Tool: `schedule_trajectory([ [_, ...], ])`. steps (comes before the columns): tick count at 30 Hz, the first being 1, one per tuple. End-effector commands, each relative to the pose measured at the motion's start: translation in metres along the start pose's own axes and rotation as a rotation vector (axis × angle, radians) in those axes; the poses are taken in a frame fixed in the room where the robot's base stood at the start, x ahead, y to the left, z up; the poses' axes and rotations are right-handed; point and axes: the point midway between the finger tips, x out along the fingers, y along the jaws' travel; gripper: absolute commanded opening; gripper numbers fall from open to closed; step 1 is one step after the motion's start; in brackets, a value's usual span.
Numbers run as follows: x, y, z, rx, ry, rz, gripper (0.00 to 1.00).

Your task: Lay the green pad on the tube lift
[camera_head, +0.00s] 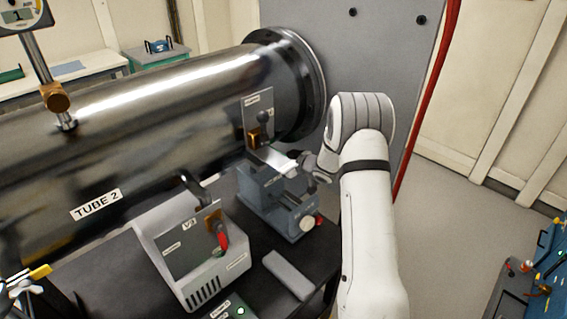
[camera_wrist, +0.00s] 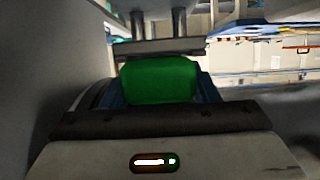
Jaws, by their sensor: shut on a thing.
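The tube lift (camera_head: 265,206) is a blue-grey unit with a pale top, on the dark bench under the flanged end of the big dark tube (camera_head: 165,125). My gripper (camera_head: 303,167) is at the lift's upper right side, below the tube. It is small and partly hidden there by my white arm. The green pad (camera_wrist: 158,80) shows in the wrist view, in front of my gripper, which is shut on it. A plate on two posts shows just above the pad in that view; I cannot tell whether they touch. The pad is not visible in the head view.
A grey valve box (camera_head: 190,250) with a red handle (camera_head: 222,240) stands left of the lift. A grey flat block (camera_head: 288,275) lies in front. A red pipe (camera_head: 428,100) runs behind my arm.

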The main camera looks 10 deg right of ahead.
Motion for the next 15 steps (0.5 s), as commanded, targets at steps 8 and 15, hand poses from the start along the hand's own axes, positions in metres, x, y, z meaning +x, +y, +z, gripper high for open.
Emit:
schedule_trajectory([
  [8,0.0013,0.0005,0.0023,-0.001,0.003,0.001,0.18],
  [15,0.0012,0.0005,0.0023,-0.001,0.003,0.001,0.60],
])
